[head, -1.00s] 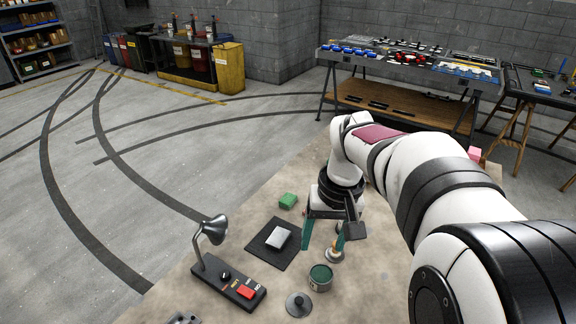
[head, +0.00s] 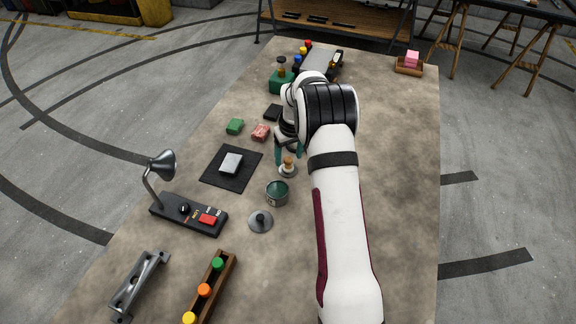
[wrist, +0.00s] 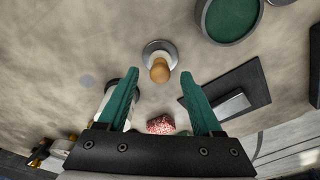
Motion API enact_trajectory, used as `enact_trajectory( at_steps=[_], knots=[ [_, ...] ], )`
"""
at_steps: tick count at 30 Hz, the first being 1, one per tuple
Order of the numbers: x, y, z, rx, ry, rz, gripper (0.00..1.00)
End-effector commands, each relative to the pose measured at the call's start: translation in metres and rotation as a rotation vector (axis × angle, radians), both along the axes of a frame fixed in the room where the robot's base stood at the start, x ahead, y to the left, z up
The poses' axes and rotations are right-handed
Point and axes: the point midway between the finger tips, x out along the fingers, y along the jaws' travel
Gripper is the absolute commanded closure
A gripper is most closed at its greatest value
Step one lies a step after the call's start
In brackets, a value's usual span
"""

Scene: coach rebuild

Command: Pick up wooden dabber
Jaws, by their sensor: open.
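The wooden dabber (head: 288,163) has a rounded tan handle and stands on a round grey metal dish (head: 286,174). In the wrist view the dabber (wrist: 160,70) shows near the centre, its knob towards me, with the dish (wrist: 152,47) around its base. My gripper (head: 289,157) is open with its green fingers pointing down at the dabber. In the wrist view the gripper's fingertips (wrist: 160,76) lie to the left and right of the knob, with a gap on each side. Nothing is held. I cannot tell the exact height of the fingertips.
A green-filled tin (head: 277,193) stands close in front of the dabber. The table (head: 400,190) is clear on the right.

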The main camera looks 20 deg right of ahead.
Motion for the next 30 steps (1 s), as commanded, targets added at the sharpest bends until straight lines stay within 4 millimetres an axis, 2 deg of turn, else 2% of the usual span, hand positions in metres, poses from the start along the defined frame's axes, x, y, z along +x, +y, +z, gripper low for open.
enact_trajectory(
  at_steps=[3,9,20,30],
  knots=[
    [0.0013,0.0003,-0.0108,0.0,0.0,0.0,0.33],
    [0.0016,0.0003,-0.0109,0.0,-0.001,0.0,0.35],
    [0.0016,0.0003,-0.0105,0.0,-0.001,0.0,1.0],
    [0.0017,0.0003,-0.0098,0.0,-0.001,0.0,1.0]
  ],
)
